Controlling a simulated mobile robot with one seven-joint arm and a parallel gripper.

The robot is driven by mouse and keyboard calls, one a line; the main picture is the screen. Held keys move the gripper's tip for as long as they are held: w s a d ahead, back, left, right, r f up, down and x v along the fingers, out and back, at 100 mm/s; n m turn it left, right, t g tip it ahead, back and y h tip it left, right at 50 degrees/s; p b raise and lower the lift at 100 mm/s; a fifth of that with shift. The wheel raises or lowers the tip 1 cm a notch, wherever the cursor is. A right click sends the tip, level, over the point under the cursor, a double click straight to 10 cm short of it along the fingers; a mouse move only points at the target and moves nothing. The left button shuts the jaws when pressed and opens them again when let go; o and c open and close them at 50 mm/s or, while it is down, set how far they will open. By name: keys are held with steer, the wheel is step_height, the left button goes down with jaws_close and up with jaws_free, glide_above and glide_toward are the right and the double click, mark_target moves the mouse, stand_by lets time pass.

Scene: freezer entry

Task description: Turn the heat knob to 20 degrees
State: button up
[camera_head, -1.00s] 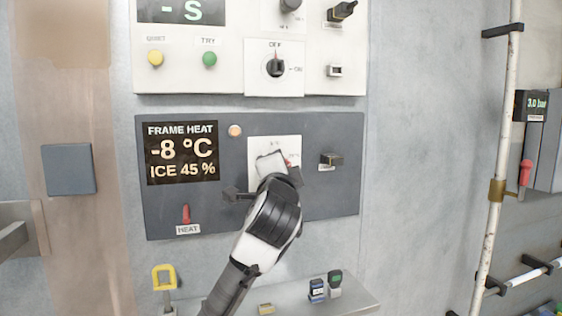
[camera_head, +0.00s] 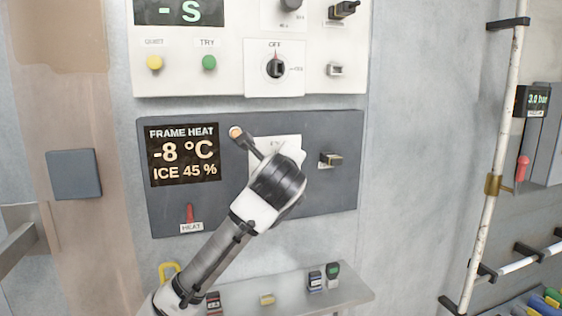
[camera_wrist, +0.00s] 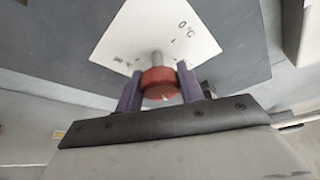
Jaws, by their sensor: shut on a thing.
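The heat knob (camera_wrist: 160,84) is red and round, on a short grey shaft, in front of a white dial plate (camera_wrist: 190,30) in the wrist view. A "0 °C" mark shows on the plate; the other marks are too blurred to read. My gripper (camera_wrist: 159,72) has one purple finger on each side of the knob and is shut on it. In the head view, my wrist hides the knob and most of the plate (camera_head: 289,146). The display (camera_head: 183,154) reads FRAME HEAT, -8 °C, ICE 45 %.
On the same dark panel are a red HEAT lever (camera_head: 190,213), a lit orange lamp (camera_head: 236,132) and a black switch (camera_head: 331,159). A white panel with another dial (camera_head: 276,68) is above. A shelf (camera_head: 345,298) with small items is below. A pipe (camera_head: 503,120) stands at right.

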steer(key=m+g+y+p, duration=0.1)
steer(key=m+p, duration=0.1)
steer(key=m, duration=0.1)
steer(key=shift+m, duration=0.3)
steer(key=shift+y, duration=0.3)
stand_by(0.3)
steer(key=o, duration=1)
steer(key=shift+s, duration=0.1)
steer(key=b+v, duration=0.1)
steer(key=v, duration=0.3)
steer(key=b+v, duration=0.2)
steer(key=v, duration=0.3)
steer(key=b+v, duration=0.1)
steer(key=v, duration=0.3)
steer(key=shift+s+d+r, duration=0.1)
steer(key=shift+s+r, duration=0.15)
steer(key=shift+r, duration=0.15)
steer(key=shift+b, duration=0.3)
